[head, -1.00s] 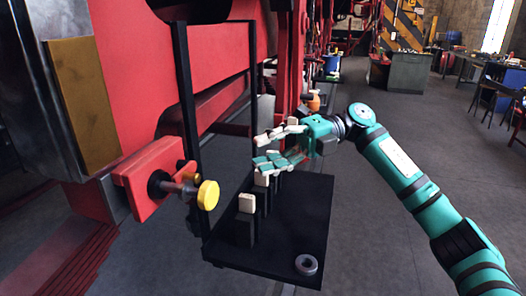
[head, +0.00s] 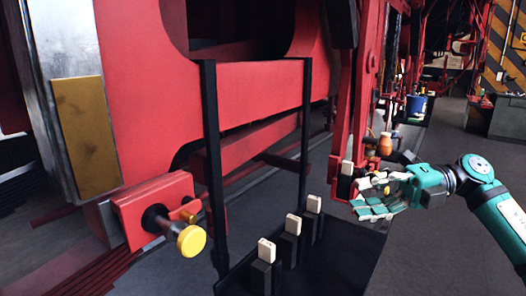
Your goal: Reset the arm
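My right gripper (head: 372,197), teal with pale finger pads, is at the right of the head view, beside the red frame and above the far side of the black tray (head: 340,262). Its fingers look spread apart, and I see nothing clearly held between them. The wrist hides part of what is behind. My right arm (head: 495,205) comes in from the right edge. My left gripper is not in view.
Black posts with cream tops (head: 266,250) stand in a row on the tray. Another cream block (head: 346,167) shows near the fingers. A yellow knob (head: 191,239) sticks out from a red block at left. Red machinery fills the left. Open grey floor lies at right.

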